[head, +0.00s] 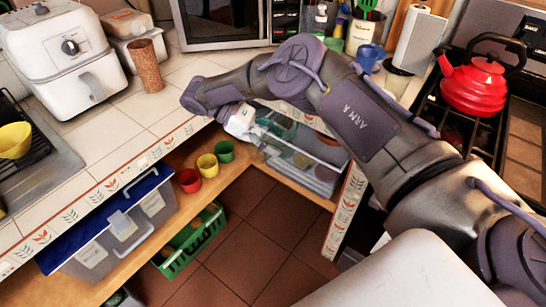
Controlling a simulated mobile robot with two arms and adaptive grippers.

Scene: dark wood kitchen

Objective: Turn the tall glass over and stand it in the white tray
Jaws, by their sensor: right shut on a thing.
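My right gripper (256,140) reaches in from the right, below the counter's inner corner, in front of the open shelf. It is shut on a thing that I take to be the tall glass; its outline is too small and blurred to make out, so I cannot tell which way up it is. I cannot make out the white tray anywhere in this view. My left gripper is not in view.
Red (188,181), yellow (207,165) and green (224,151) cups stand on the lower shelf left of the gripper. Clear bins (318,172) sit behind it. A green crate (190,240) is below the shelf. A red kettle (473,85) stands on the stove.

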